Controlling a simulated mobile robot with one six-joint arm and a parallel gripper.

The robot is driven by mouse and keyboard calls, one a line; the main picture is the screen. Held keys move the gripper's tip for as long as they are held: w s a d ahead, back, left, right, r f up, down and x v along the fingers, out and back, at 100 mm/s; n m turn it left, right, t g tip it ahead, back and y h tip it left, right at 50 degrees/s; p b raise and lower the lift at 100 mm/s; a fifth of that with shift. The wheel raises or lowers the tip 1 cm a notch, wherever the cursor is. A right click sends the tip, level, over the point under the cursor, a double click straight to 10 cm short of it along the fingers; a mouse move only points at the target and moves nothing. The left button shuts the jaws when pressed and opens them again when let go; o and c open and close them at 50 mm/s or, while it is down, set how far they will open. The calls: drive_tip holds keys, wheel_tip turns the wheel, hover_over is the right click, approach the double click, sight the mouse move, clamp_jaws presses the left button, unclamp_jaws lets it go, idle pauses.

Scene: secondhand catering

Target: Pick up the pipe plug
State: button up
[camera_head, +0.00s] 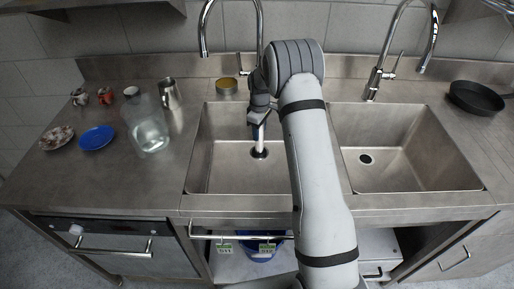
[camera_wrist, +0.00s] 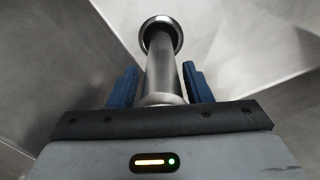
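The pipe plug (camera_head: 259,138) is an upright metal tube standing at the drain in the left sink basin (camera_head: 225,165). In the wrist view the pipe plug (camera_wrist: 163,70) runs between my two blue fingers, with a round metal ring at its far end. My gripper (camera_head: 259,118) is over the left basin at the upper part of the plug. In the wrist view my gripper (camera_wrist: 160,68) is open around the plug, with a small gap on the left and a narrower one on the right. The plug's top is hidden by my gripper.
A tall faucet (camera_head: 203,35) arches behind the left basin, near my arm. The right basin (camera_head: 410,150) is empty, with another faucet (camera_head: 375,75) behind it. A glass jar (camera_head: 150,135), blue plate (camera_head: 96,138) and metal pitcher (camera_head: 170,94) stand left. A black pan (camera_head: 476,98) lies right.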

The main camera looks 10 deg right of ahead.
clamp_jaws()
drive_tip(key=shift+r, duration=0.1)
idle(0.5)
